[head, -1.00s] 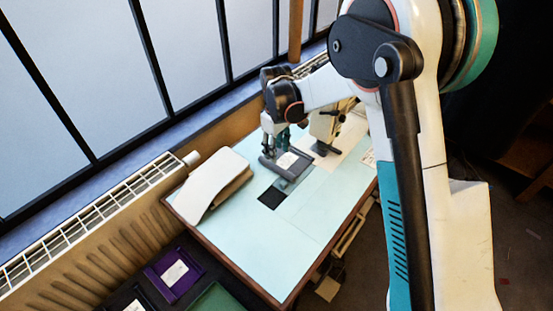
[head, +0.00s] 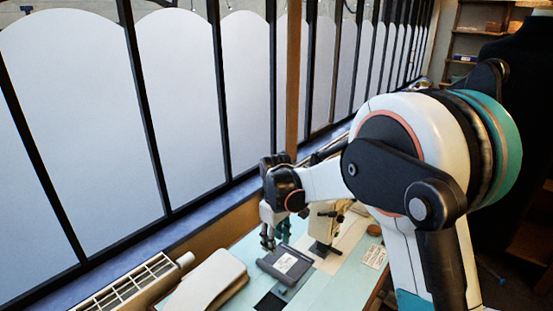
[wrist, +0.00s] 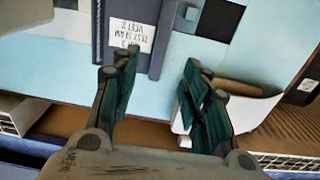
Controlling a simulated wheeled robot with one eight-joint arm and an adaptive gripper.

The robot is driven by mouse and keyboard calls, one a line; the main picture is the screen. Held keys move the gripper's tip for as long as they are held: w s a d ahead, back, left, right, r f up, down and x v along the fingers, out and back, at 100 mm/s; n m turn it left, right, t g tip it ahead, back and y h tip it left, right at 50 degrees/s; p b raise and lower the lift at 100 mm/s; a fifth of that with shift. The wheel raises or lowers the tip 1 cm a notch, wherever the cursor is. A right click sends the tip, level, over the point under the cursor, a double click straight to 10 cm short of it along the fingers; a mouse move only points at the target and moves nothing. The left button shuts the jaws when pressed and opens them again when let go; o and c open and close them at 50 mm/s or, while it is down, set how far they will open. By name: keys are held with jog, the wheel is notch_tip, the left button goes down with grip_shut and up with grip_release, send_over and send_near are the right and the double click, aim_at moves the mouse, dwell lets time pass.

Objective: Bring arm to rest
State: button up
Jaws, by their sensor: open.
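My gripper (head: 268,240) hangs fingers down over the light blue table (head: 245,248), at the left edge of a dark grey flat tray-like item (head: 270,262) with a white label (head: 288,262). In the wrist view my gripper (wrist: 162,70) is open, its two green-padded fingers well apart with nothing between them. The grey item (wrist: 165,30) and its label (wrist: 131,32) lie beyond the fingertips. No grip on the item shows. My arm reaches in from the right, bent at the elbow.
A sewing machine (head: 325,222) stands just right of the grey item. A white padded board (head: 205,285) lies at the table's left. The window wall (head: 180,110) and radiator (head: 130,285) run close along the left. A dark square (head: 270,303) lies in front.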

jog(key=s+d+r+m+t, duration=0.2)
jog(key=s+d+r+m, duration=0.1)
jog(key=s+d+r, duration=0.3)
jog(key=s+d+r+m+t, duration=0.1)
jog(key=s+d+r+m, duration=0.1)
jog(key=s+d+r, duration=0.55)
jog(key=s+d+m+t, duration=0.2)
jog(key=s+d, duration=0.1)
jog(key=s, duration=0.4)
jog(key=s+d+r+m+t, duration=0.1)
jog(key=s+d+m+t, duration=0.1)
jog(key=s, duration=0.6)
jog(key=shift+d+m, duration=0.6)
jog(key=shift+d, duration=0.4)
jog(key=shift+s, duration=0.1)
